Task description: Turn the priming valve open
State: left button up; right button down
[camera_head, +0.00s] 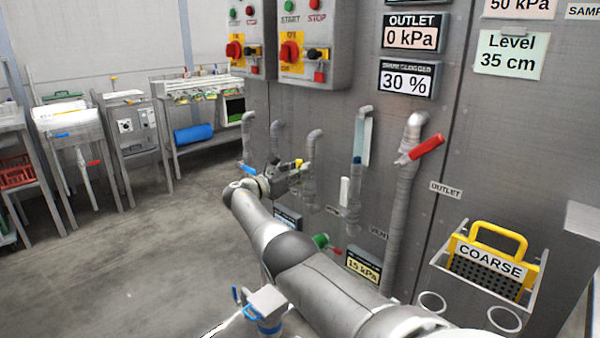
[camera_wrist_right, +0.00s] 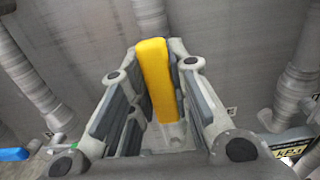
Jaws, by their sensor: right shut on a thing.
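The priming valve appears to be the one with the yellow lever handle (camera_wrist_right: 157,75), between the fingers of my right gripper (camera_wrist_right: 155,90) in the right wrist view. The gripper is shut on this handle, with one finger on each side. The handle runs lengthwise between the fingers. In the head view, the right gripper (camera_head: 294,168) is at a grey pipe on the panel, and only a small yellow part of the handle (camera_head: 298,163) shows. The valve body is mostly hidden by the gripper. My left gripper is not in view.
A red-handled valve (camera_head: 427,147) is on the pipe to the right, and a white handle (camera_head: 345,190) hangs nearer. A blue handle (camera_head: 249,170) is just left of the gripper. A rack (camera_head: 455,280) holds a yellow COARSE screen (camera_head: 490,260). Open floor lies left.

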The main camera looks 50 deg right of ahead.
jog(key=shift+f, duration=0.1)
dwell(0.3)
jog(key=c, duration=1.3)
grip_release()
jog(key=a, duration=0.4)
jog(key=w+a, duration=0.1)
jog(key=a, duration=0.7)
jog(key=shift+w, duration=0.2)
